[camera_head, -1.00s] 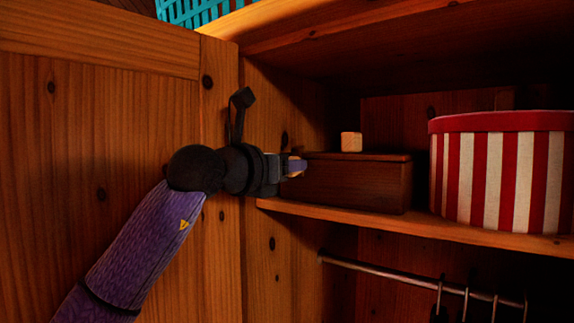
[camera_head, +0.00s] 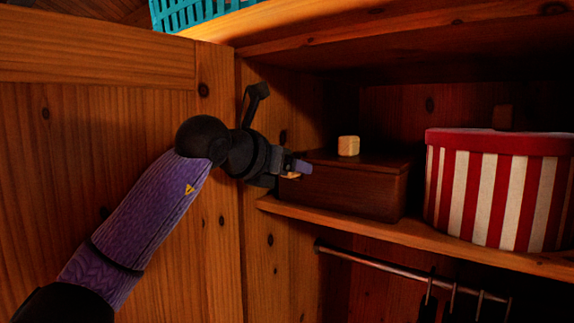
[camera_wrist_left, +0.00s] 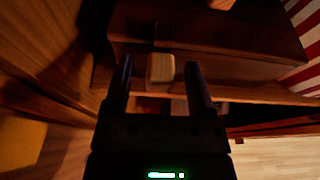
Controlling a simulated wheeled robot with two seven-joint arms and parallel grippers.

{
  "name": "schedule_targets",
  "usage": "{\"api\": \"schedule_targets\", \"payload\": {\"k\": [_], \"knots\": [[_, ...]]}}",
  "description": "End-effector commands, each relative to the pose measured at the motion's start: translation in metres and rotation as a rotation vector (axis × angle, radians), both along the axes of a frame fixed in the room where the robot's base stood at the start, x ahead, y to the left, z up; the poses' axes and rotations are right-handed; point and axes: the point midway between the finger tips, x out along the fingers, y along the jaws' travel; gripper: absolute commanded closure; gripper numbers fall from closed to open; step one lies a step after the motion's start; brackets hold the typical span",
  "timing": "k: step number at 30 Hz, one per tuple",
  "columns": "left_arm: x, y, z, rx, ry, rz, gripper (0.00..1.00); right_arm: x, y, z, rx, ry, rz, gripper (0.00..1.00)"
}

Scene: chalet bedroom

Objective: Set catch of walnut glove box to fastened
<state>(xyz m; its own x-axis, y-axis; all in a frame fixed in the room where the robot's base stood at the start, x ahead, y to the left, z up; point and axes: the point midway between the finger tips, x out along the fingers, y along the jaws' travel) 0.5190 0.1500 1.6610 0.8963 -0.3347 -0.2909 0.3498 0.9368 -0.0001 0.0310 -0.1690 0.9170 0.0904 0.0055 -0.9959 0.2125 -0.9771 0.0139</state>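The walnut glove box (camera_head: 355,188) is a dark brown box on the wardrobe shelf, with its lid down and a pale wooden block (camera_head: 348,146) on top. My left gripper (camera_head: 298,170) is at the box's left end. In the left wrist view, its two dark fingers (camera_wrist_left: 160,85) are apart. A pale wooden piece (camera_wrist_left: 160,68), seemingly the catch, shows between them with a gap on each side. The box's lid (camera_wrist_left: 240,32) lies beyond. In the head view the fingers partly hide this piece, so I cannot tell the catch's setting. My right gripper is out of view.
A red and white striped round box (camera_head: 495,190) stands right of the glove box. The wardrobe door (camera_head: 100,150) is close behind my left arm. A metal rail (camera_head: 370,268) with hangers runs below the shelf (camera_head: 420,235). A teal basket (camera_head: 195,10) sits above.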

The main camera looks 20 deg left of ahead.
Motion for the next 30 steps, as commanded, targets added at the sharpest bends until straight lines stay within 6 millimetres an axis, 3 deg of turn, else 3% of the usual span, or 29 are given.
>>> {"api": "schedule_targets", "payload": {"k": [6, 12, 18, 30], "knots": [[-0.007, 0.003, 0.001, -0.001, -0.003, 0.001, 0.29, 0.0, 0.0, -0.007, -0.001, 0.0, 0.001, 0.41], [-0.051, 0.02, 0.012, 0.001, -0.007, 0.002, 0.29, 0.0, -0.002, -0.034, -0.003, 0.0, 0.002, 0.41], [-0.084, 0.032, 0.025, 0.0, -0.002, 0.001, 0.29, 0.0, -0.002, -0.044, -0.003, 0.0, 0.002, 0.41], [-0.089, 0.033, 0.029, 0.0, 0.0, 0.0, 0.29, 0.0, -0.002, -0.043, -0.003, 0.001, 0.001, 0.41]]}}
